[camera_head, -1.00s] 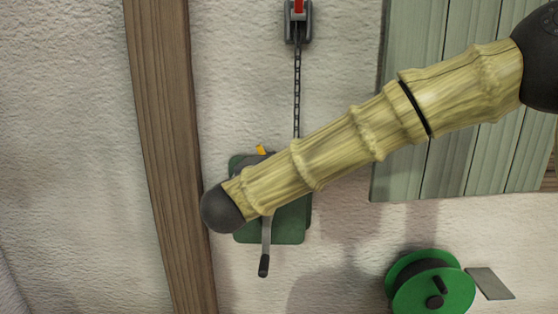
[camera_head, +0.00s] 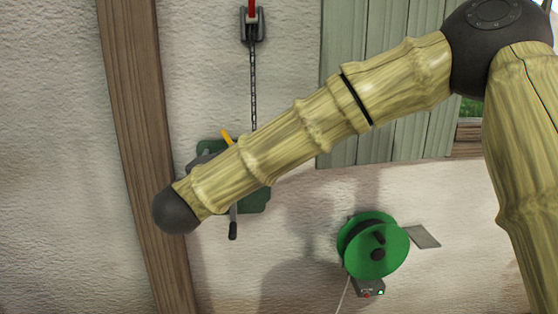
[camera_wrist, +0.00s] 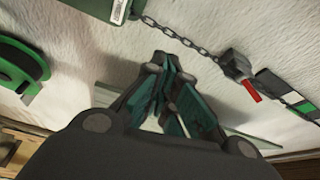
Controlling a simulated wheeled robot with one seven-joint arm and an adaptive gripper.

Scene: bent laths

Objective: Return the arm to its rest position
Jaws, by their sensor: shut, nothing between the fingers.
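My gripper (camera_wrist: 168,72) shows in the wrist view with its dark teal finger pads drawn together. It is shut and holds nothing. It is out of sight in the head view, where my bamboo-like arm crosses the middle and right. Behind the arm is a green winch (camera_head: 256,203) on the wall, partly hidden, with a yellow lever (camera_head: 228,137) and a crank handle (camera_head: 233,224). A dark chain (camera_head: 253,88) rises from it to a grey hook piece (camera_head: 252,25) with a red part. In the wrist view the hook piece (camera_wrist: 237,68) is right of my fingers, apart from them.
A wooden post (camera_head: 143,150) stands at left, near the dark joint of my arm. Grey-green shutter boards (camera_head: 392,130) are behind the arm. A green reel (camera_head: 372,245) hangs at lower right above a small box (camera_head: 368,288) with lights. Bare wall lies far left.

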